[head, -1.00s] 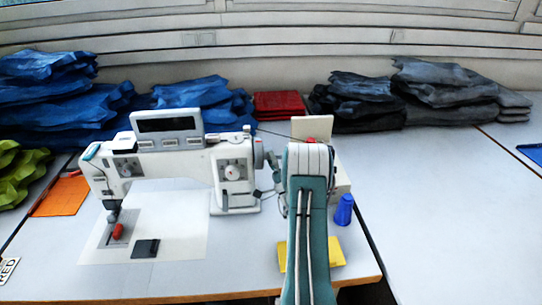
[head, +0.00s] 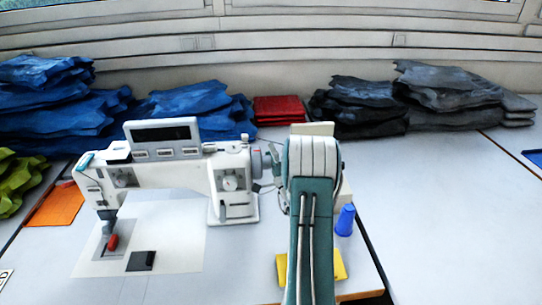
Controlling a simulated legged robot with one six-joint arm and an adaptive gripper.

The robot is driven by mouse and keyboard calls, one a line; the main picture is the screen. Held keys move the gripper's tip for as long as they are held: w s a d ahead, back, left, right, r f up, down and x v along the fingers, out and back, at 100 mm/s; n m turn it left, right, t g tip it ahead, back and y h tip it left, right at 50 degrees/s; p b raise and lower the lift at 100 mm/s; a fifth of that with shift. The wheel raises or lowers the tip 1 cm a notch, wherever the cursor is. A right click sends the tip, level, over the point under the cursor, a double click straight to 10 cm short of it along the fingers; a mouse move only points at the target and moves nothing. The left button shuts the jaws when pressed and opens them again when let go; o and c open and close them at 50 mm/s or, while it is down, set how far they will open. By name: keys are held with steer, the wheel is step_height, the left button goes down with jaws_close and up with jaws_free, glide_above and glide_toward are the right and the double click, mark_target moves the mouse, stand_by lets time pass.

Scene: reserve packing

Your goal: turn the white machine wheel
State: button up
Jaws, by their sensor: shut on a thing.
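The white sewing machine (head: 170,168) stands on the table at the left, its head end to the left. Its white wheel (head: 256,164) is at the right end of the machine body, and only a small part of it shows. My gripper (head: 268,164) is at the wheel from the right, shut on it. My own teal and white arm rises in front and hides most of the gripper and the space behind it, so the finger contact is hard to see.
A blue thread cone (head: 345,219) and a yellow block (head: 339,264) sit close to my arm. Blue fabric piles (head: 60,105), a red stack (head: 279,109) and dark fabric (head: 360,107) line the back. The table at the right (head: 440,210) is clear.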

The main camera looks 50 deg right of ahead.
steer(key=shift+n+t+y, duration=0.5)
steer(key=shift+n+t, duration=0.2)
steer(key=shift+t, duration=0.1)
steer(key=r, duration=0.4)
steer(key=s+a+r, duration=0.1)
steer(key=r, duration=0.1)
steer(key=f+g, duration=0.1)
steer(key=f+m+g+h, duration=0.1)
steer(key=f, duration=0.2)
steer(key=shift+w+a+f+m+g+h, duration=0.1)
steer(key=shift+w+f+m+g+h, duration=0.2)
steer(key=shift+m+g, duration=0.1)
steer(key=shift+s+f, duration=0.15)
steer(key=shift+f, duration=0.05)
steer(key=shift+s+f, duration=0.3)
steer(key=w+f+v, duration=0.1)
steer(key=f+v, duration=0.1)
steer(key=v, duration=0.9)
steer(key=shift+d, duration=0.4)
steer(key=shift+f, duration=0.1)
